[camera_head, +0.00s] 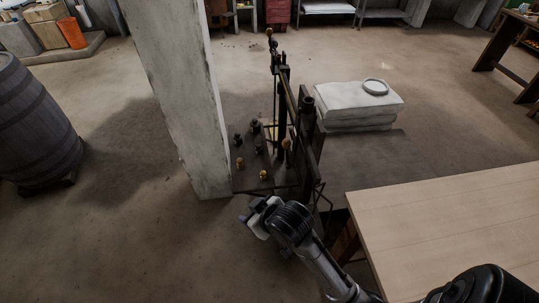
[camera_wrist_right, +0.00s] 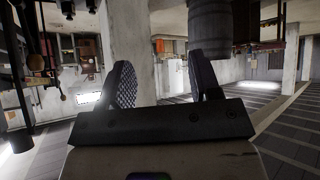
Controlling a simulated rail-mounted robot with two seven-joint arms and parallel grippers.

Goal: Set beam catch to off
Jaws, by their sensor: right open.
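The beam scale (camera_head: 283,110) stands in the middle of the head view, a dark upright frame with brass-coloured parts beside a pale pillar. I cannot clearly tell which part is the beam catch; a small brown knob (camera_head: 287,145) shows on the frame's near side. My right gripper (camera_head: 257,216) is open and empty, just in front of the scale's lower front edge and apart from it. In the right wrist view its two fingers (camera_wrist_right: 165,82) stand apart with nothing between them, and dark scale parts (camera_wrist_right: 42,62) show at the left. My left gripper is not in view.
Several small weights (camera_head: 263,175) stand on the scale's dark shelf. The pale pillar (camera_head: 182,90) rises close at its left. White sacks (camera_head: 340,103) with a ring (camera_head: 375,86) lie behind right. A wooden table (camera_head: 450,215) fills the right front.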

